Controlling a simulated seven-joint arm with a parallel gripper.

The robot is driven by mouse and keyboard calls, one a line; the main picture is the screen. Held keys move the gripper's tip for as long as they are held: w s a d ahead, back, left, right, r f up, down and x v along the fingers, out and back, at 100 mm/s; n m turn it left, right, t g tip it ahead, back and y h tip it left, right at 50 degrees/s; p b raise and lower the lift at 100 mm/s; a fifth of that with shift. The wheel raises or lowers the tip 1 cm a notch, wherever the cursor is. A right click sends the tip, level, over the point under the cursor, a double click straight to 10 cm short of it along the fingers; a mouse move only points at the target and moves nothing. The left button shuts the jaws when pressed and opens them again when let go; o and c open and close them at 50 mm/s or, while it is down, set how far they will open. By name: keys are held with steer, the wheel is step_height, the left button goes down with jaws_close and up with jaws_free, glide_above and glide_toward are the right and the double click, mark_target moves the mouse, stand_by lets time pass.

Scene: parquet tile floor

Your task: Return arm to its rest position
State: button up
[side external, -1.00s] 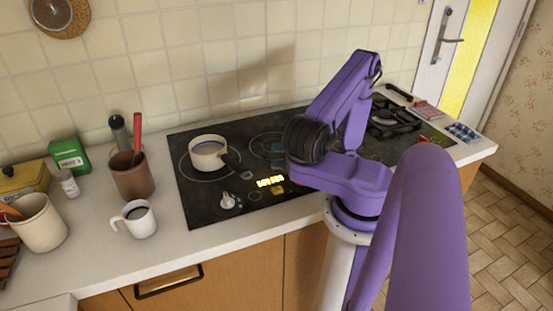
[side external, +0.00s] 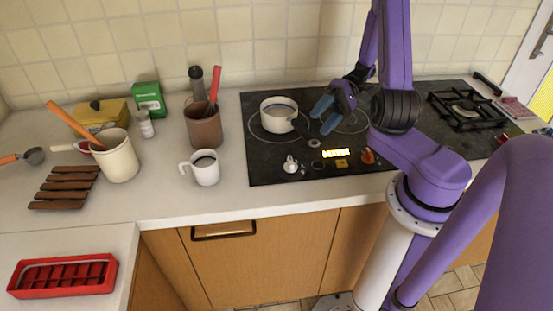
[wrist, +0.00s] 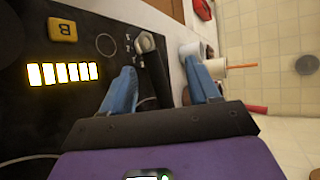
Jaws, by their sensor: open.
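My gripper (side external: 325,115) hangs above the black cooktop (side external: 262,172), just right of the white pot (side external: 277,115), in the side external view. Its blue fingers are apart with nothing between them. The wrist view shows both blue fingers of my gripper (wrist: 162,88) spread, with a control knob (wrist: 146,42) and the cooktop's edge beyond them. I cannot tell from the side external view how high the fingers are above the glass.
A white mug (side external: 205,170) and a brown utensil pot (side external: 205,130) stand left of the cooktop. A cream crock (side external: 118,158), a wooden rack (side external: 66,186) and a red tray (side external: 62,276) are farther left. A black burner grate (side external: 465,108) is at the right.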

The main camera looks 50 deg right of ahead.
steer(key=a+r+n+g+h, duration=0.1)
steer(key=a+g, duration=0.1)
steer(key=r+n+g+h, duration=0.2)
steer(key=n+g+h, duration=0.1)
steer(key=g, duration=0.1)
glide_above(312, 137)
steer(key=shift+f, duration=0.15)
steer(key=s+a+r+n+t+h, duration=0.2)
steer(key=s+a+r+n+h, duration=0.1)
steer(key=s+a+n+h, duration=0.1)
steer(key=s+a+r+n+t+h, duration=0.2)
steer(key=s+a+r+n+h, duration=0.2)
steer(key=s+a+n, duration=0.3)
steer(key=shift+s+a+n+h, duration=0.3)
steer(key=shift+s+n, duration=0.8)
steer(key=shift+s, duration=0.75)
